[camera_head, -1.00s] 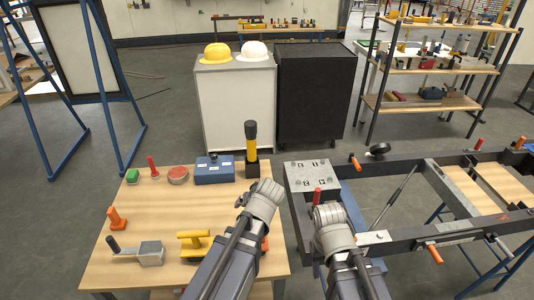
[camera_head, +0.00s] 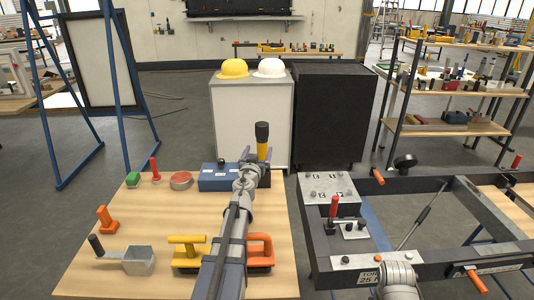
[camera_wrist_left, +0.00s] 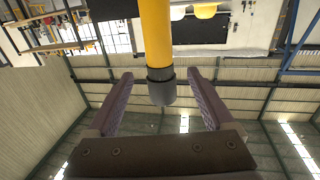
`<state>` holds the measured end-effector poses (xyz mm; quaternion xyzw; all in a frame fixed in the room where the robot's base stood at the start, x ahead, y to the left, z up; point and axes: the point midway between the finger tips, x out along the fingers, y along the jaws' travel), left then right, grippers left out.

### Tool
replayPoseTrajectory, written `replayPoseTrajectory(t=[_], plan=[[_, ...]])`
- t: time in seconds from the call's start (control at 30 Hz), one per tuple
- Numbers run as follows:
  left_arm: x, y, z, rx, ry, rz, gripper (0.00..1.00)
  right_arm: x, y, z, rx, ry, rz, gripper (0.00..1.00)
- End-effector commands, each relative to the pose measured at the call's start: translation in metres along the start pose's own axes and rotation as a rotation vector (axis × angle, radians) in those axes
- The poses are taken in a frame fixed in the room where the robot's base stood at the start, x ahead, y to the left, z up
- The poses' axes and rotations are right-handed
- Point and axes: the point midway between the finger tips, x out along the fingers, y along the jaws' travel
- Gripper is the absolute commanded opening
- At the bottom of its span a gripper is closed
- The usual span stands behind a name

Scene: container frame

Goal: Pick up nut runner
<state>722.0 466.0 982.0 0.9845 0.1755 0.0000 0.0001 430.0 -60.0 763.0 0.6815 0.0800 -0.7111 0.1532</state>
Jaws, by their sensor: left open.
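The nut runner (camera_head: 262,147), a yellow upright tool with a black top, stands in a dark holder at the back right corner of the wooden table (camera_head: 95,272). My left gripper (camera_head: 256,153) is open at the tool, its fingers pointing toward the back. In the left wrist view the yellow shaft and dark cap of the nut runner (camera_wrist_left: 156,42) show between the open fingers of my left gripper (camera_wrist_left: 160,78); no contact shows. My left arm hides part of the holder. Only my right wrist shows at the bottom, its fingers out of sight.
A blue box (camera_head: 217,178), a red round tin (camera_head: 181,180) and a green item (camera_head: 133,179) stand left of the tool. A yellow-handled tool (camera_head: 187,253) and an orange-handled tool (camera_head: 262,252) lie in front. A dark metal frame (camera_head: 325,262) stands right.

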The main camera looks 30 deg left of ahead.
Motion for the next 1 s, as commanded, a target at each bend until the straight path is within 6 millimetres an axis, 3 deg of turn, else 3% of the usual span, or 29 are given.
replayPoseTrajectory(t=[0.2,0.47,0.77,1.0], plan=[[0.024,0.001,0.000,0.000,0.000,0.000,0.86,0.000,0.000,0.000,0.000,0.000,0.000,0.50],[0.032,0.001,0.002,0.000,0.000,0.000,0.86,0.002,0.000,0.000,0.000,0.000,0.000,0.50],[0.074,0.001,0.005,0.000,0.000,0.000,0.86,0.005,-0.001,0.000,0.000,0.000,0.000,0.50],[0.075,0.001,0.005,0.000,0.000,-0.001,0.86,0.005,-0.001,0.000,0.000,0.000,0.000,0.50]])
